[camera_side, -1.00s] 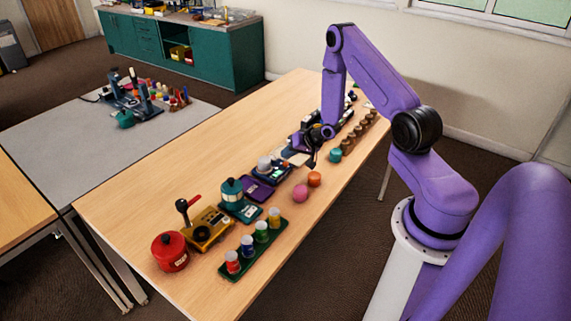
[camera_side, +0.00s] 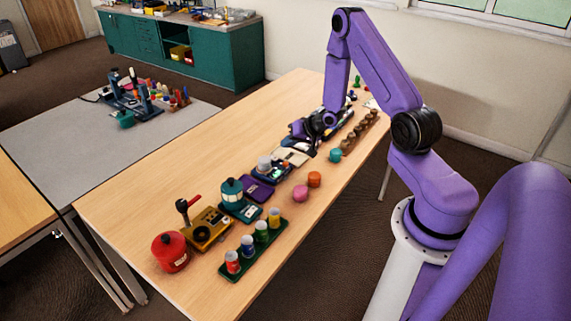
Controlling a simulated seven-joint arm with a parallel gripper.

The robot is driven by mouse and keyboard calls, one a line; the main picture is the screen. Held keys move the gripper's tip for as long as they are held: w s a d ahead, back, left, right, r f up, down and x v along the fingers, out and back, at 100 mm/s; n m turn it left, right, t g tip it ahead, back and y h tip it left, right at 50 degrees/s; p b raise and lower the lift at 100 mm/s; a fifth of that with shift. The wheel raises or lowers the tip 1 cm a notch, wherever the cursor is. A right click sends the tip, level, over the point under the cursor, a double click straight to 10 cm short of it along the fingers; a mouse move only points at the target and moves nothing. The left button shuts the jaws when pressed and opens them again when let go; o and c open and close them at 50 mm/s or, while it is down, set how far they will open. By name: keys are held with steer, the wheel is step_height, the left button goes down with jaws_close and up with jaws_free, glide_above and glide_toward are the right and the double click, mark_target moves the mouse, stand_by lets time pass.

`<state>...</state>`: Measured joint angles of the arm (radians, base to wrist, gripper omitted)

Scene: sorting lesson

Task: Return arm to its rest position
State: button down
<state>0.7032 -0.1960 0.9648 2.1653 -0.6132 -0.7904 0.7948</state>
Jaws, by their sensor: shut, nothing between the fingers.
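My purple arm (camera_side: 377,75) rises from its white base at the right and bends down over the wooden table (camera_side: 240,110). My gripper (camera_side: 296,138) is at the end of the forearm, over the far half of the table, near a pale flat item (camera_side: 292,156). It is small here and partly hidden by my dark wrist. It is shut and I see nothing held in it.
A row of brown pots (camera_side: 360,132), a teal ball (camera_side: 335,155), an orange piece (camera_side: 314,179) and a pink ball (camera_side: 300,193) lie along the right side. A green rack (camera_side: 236,272) of colored jars and a red pot (camera_side: 170,252) stand nearer. The table's left side is clear.

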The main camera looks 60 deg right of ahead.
steer(key=shift+w+a+r, duration=0.1)
steer(key=shift+a+r, duration=0.05)
steer(key=shift+a, duration=0.15)
steer(key=s+a+r+n+g, duration=0.1)
steer(key=s+a+r+n, duration=0.2)
steer(key=a, duration=0.4)
steer(key=s+a+r+n+g, duration=0.1)
steer(key=a+r+n+g, duration=0.1)
steer(key=a+r+n, duration=0.4)
steer(key=s+a+r+n+g, duration=0.1)
steer(key=s+a+r, duration=0.2)
steer(key=a, duration=0.5)
steer(key=s+a+r+n+g, duration=0.1)
steer(key=s+r+n, duration=0.2)
steer(key=s, duration=0.5)
steer(key=s+a+r+n+g, duration=0.2)
steer(key=s+r+n, duration=0.1)
steer(key=s, duration=0.6)
steer(key=s+a+r+n+g, duration=0.1)
steer(key=s+r+n+g, duration=0.1)
steer(key=s, duration=0.7)
steer(key=shift+a+r+n+h, duration=0.35)
steer(key=shift+r+n, duration=0.2)
steer(key=shift+n, duration=0.65)
